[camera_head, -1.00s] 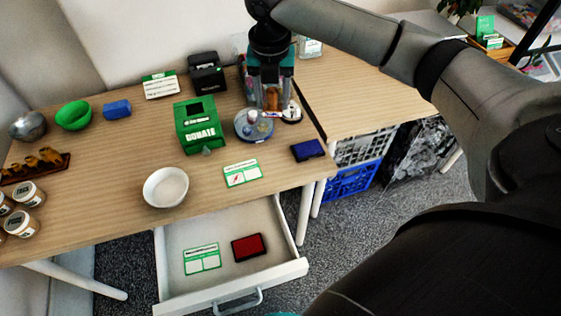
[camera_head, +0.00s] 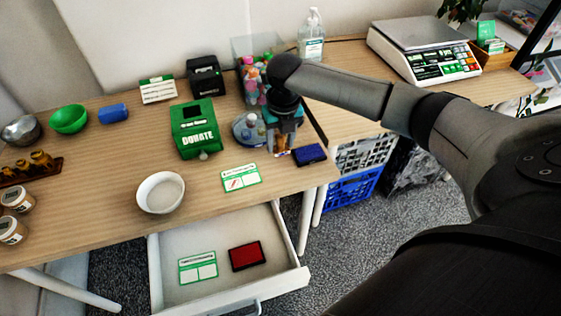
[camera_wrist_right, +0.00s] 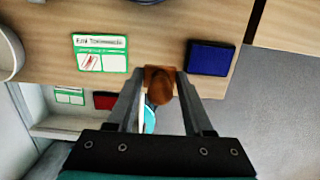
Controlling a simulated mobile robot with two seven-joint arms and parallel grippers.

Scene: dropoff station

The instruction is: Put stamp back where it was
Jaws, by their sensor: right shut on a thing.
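My right gripper (camera_head: 282,145) is shut on the brown wooden stamp (camera_wrist_right: 160,86), near the front right of the desk. In the right wrist view the stamp's rounded handle sits between the two fingers (camera_wrist_right: 157,88), with its square base beyond. A blue ink pad (camera_head: 310,154) lies just right of the gripper; it also shows in the right wrist view (camera_wrist_right: 210,58). A green-and-white card with red marks (camera_head: 241,178) lies to the left. A red ink pad (camera_head: 246,256) lies in the open drawer (camera_head: 215,236). I cannot tell whether the stamp touches the desk. My left gripper is not in view.
Behind the gripper stand a round tray with bottles (camera_head: 249,130) and a clear bin of bottles (camera_head: 250,85). A green donation box (camera_head: 197,129) and white bowl (camera_head: 160,193) stand left. The desk edge is close. A scale (camera_head: 425,52) stands at right.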

